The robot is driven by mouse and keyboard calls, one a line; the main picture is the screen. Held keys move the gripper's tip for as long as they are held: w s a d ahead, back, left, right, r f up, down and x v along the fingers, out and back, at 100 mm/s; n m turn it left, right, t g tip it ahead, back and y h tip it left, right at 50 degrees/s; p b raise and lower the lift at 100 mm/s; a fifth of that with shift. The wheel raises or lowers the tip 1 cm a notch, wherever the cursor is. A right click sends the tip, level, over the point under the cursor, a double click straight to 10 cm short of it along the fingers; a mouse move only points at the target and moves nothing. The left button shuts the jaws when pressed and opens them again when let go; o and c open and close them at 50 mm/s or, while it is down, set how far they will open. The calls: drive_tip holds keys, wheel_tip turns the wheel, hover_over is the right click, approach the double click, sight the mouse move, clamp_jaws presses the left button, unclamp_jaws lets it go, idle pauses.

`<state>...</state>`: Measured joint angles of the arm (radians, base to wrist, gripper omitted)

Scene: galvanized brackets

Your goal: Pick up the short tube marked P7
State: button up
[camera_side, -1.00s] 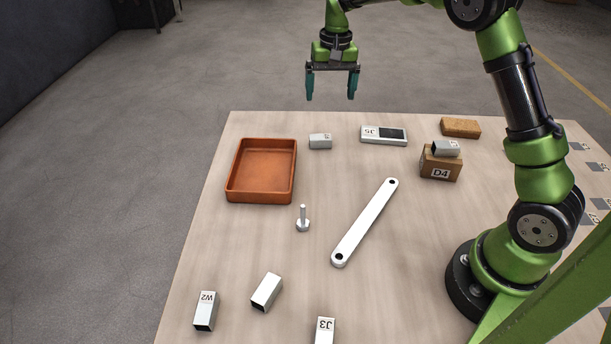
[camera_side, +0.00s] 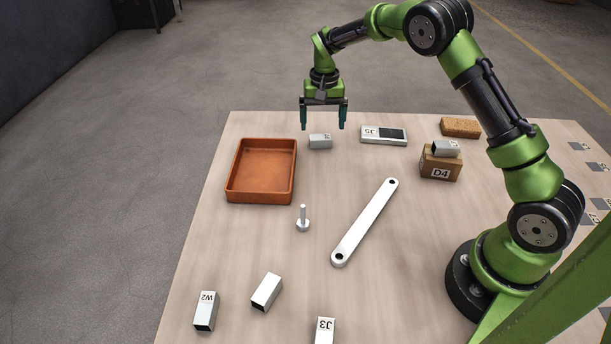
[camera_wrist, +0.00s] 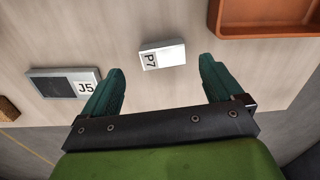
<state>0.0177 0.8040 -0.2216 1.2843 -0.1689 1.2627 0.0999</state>
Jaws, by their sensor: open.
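The short tube marked P7 (camera_wrist: 163,54) lies on the table in the wrist view, a small pale block with its label at the left end. In the side view it is the small grey tube (camera_side: 320,141) near the table's far edge, right of the orange tray; its label is too small to read there. My gripper (camera_side: 323,127) is open and empty, with its teal fingers above and around the line of the tube. In the wrist view the tube shows beyond and between the fingertips (camera_wrist: 158,66), apart from both.
The orange tray (camera_side: 231,183) stands to the left. The J5 part (camera_side: 371,137) lies to the right. Farther right are the D4 block (camera_side: 440,170) with a tube on top and a brown block (camera_side: 460,127).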

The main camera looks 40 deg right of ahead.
sight(320, 137)
drive_tip(key=shift+w+f, duration=0.2)
drive_tip(key=shift+f, duration=2.5)
drive_tip(key=shift+a, duration=0.1)
drive_tip(key=c, duration=1.2)
drive_tip(key=shift+o, duration=0.2)
drive_tip(key=shift+r, duration=0.1)
